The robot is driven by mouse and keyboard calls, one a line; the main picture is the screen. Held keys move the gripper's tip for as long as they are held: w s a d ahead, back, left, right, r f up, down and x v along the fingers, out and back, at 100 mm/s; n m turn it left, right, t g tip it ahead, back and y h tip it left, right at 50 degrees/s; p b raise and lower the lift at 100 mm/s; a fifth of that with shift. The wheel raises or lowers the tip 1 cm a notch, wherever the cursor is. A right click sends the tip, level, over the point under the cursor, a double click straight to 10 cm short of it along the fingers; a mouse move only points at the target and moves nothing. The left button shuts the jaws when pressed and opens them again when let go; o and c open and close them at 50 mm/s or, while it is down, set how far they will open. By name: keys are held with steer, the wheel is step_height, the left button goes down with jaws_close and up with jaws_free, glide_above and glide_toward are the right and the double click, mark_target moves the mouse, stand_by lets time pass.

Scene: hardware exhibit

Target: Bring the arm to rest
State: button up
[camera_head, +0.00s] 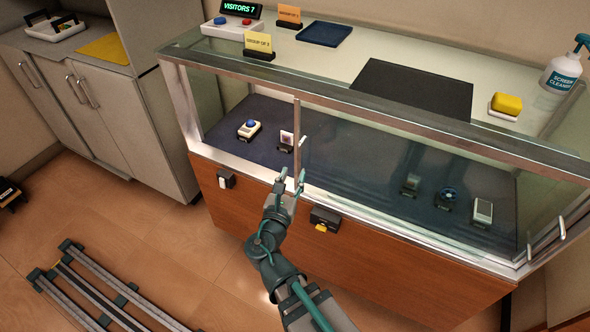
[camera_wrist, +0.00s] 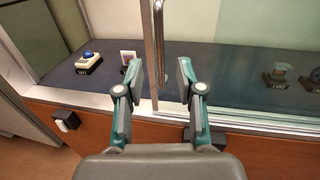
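My gripper (camera_head: 289,186) is in front of the glass display case (camera_head: 230,162), at the height of its lower front rail. In the wrist view my gripper (camera_wrist: 158,80) has its two fingers spread apart. A vertical metal handle bar (camera_wrist: 158,50) of the sliding glass shows between or just beyond the fingers; I cannot tell whether they touch it. Nothing is held. My arm reaches up from the bottom of the head view.
In the case, a blue-button device (camera_head: 249,130) and a small framed item (camera_head: 286,141) stand left, with several exhibits right. A black box (camera_head: 325,218) and white switch (camera_head: 226,180) project from the wooden front. Metal rails (camera_head: 100,290) lie on the floor; spray bottle (camera_head: 565,70) stands on top.

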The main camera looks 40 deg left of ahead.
steer(key=shift+s, duration=0.15)
stand_by(0.4)
steer(key=w+d+f+m+g+h+p, duration=0.25)
steer(key=d+f+m+g+h, duration=0.8)
steer(key=d+f+m, duration=1.45)
steer(key=s+d+f+m+g+y+p, duration=0.1)
steer(key=s+d+f+m+g, duration=0.3)
steer(key=d, duration=0.5)
steer(key=s+d+f+m+g+y+p, duration=0.1)
steer(key=s+d+f+m+g, duration=0.3)
steer(key=s+d, duration=0.5)
steer(key=s+d+f+m+g+y+p, duration=0.1)
steer(key=s+d+f+m+g, duration=0.4)
steer(key=d, duration=0.5)
step_height(320, 180, down, 2)
steer(key=s+m+p, duration=0.1)
steer(key=s+m, duration=0.1)
steer(key=shift+s+d+f+m, duration=0.15)
steer(key=shift+s+d+m, duration=0.15)
steer(key=shift+d, duration=0.1)
